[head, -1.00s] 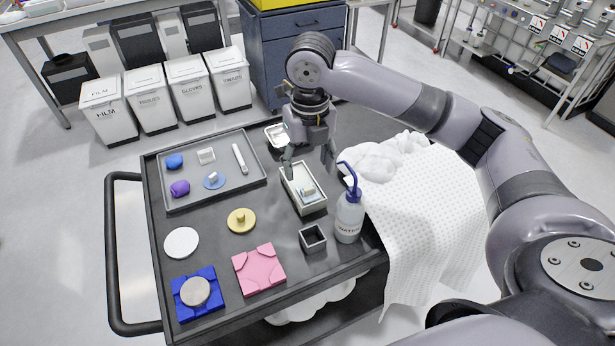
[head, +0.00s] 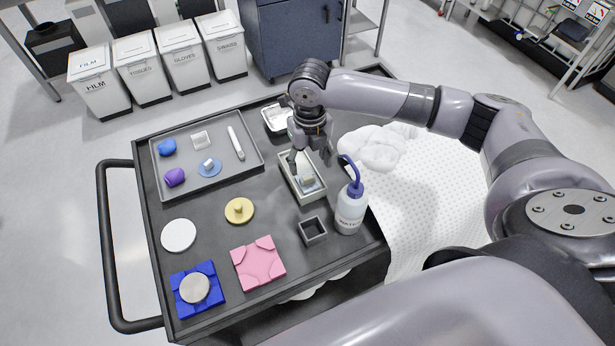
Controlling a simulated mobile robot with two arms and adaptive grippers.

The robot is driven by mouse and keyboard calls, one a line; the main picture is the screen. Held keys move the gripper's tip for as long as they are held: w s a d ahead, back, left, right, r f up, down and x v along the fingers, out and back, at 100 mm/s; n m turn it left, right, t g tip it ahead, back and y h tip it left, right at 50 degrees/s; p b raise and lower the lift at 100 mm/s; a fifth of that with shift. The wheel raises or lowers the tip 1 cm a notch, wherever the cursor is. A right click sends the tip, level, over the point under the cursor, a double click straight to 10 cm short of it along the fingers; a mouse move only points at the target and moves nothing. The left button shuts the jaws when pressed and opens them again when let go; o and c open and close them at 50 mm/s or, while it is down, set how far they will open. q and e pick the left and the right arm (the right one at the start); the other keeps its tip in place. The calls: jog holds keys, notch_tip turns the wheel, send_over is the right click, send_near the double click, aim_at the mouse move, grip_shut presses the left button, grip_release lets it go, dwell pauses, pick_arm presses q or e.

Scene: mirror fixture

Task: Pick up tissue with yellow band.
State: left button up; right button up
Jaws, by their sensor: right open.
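A small folded tissue with a yellowish band (head: 308,181) lies in a cream rectangular tray (head: 289,182) on the dark cart. My right gripper (head: 309,162) points down over the far end of this tray. Its fingers are apart with nothing between them. The tissue lies just on the near side of the fingers and shows clear of them. I cannot tell the exact height of the fingertips over the tray. My left gripper is not in view.
A water wash bottle (head: 351,208) and an open dark square box (head: 313,230) stand close to the tray. A grey tray (head: 219,184) with small items is at left. A white cloth (head: 430,195) covers the cart's right side.

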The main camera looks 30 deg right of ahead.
aim_at(307, 176)
jog(key=shift+a+f+p, duration=0.15)
jog(key=shift+f+p, duration=0.4)
jog(key=shift+f, duration=0.35)
jog(key=f, duration=0.1)
jog(key=f+p, duration=0.1)
jog(key=f, duration=0.1)
jog(key=shift+w+f, duration=0.25)
jog(key=shift+w, duration=0.1)
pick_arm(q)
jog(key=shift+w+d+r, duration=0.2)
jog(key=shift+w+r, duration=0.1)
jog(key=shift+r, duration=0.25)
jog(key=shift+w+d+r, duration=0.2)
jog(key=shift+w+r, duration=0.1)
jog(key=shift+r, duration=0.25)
pick_arm(e)
jog(key=shift+f, duration=0.2)
jog(key=shift+c, duration=0.4)
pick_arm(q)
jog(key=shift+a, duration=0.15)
pick_arm(e)
jog(key=c, duration=0.7)
